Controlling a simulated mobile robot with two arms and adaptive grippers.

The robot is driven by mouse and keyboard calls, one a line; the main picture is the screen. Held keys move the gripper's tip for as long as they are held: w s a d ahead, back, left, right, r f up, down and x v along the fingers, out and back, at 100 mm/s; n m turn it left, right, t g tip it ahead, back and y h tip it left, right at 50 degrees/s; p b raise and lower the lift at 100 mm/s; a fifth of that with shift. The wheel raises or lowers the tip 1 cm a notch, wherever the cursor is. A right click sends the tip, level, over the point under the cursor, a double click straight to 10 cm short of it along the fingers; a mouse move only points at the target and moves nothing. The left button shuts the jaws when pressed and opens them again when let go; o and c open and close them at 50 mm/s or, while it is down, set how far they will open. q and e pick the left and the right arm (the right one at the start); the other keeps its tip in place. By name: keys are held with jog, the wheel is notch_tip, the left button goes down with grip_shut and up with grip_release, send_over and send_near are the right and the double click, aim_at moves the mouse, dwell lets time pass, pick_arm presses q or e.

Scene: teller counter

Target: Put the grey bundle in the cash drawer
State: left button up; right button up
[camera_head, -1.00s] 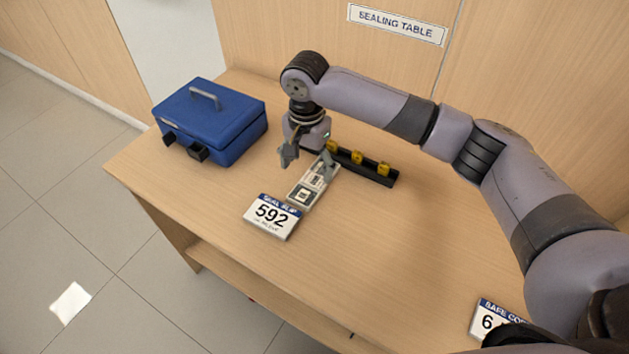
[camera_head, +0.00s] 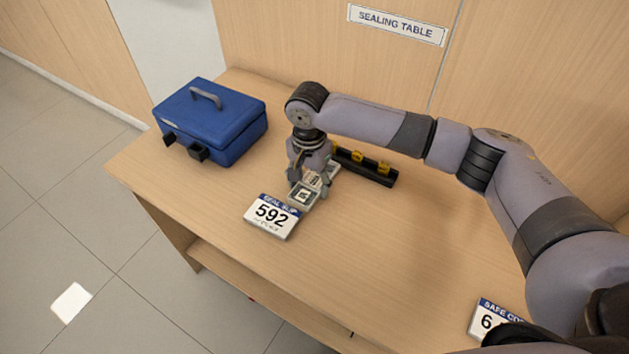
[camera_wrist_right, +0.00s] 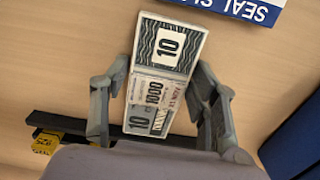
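The grey bundle (camera_head: 301,196) is a flat stack of grey-and-white notes lying on the sealing table. In the right wrist view the bundle (camera_wrist_right: 165,65) shows a "10" in a white square, a printed band and "1000". My right gripper (camera_head: 310,180) is pointed down over its far part. In the wrist view its fingers (camera_wrist_right: 160,78) stand one on each side of the bundle, open, with gaps to it. The cash drawer is not in view. My left gripper is not in view.
The "SEAL SLIP 592" sign (camera_head: 271,216) lies just in front of the bundle. A black tray (camera_head: 378,177) with yellow pieces sits behind it. A blue box (camera_head: 212,122) with a handle stands left. The table's right-hand middle (camera_head: 400,250) is clear.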

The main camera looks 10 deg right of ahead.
jog(key=c, duration=0.9)
jog(key=shift+o, duration=0.2)
jog(key=shift+r, duration=0.1)
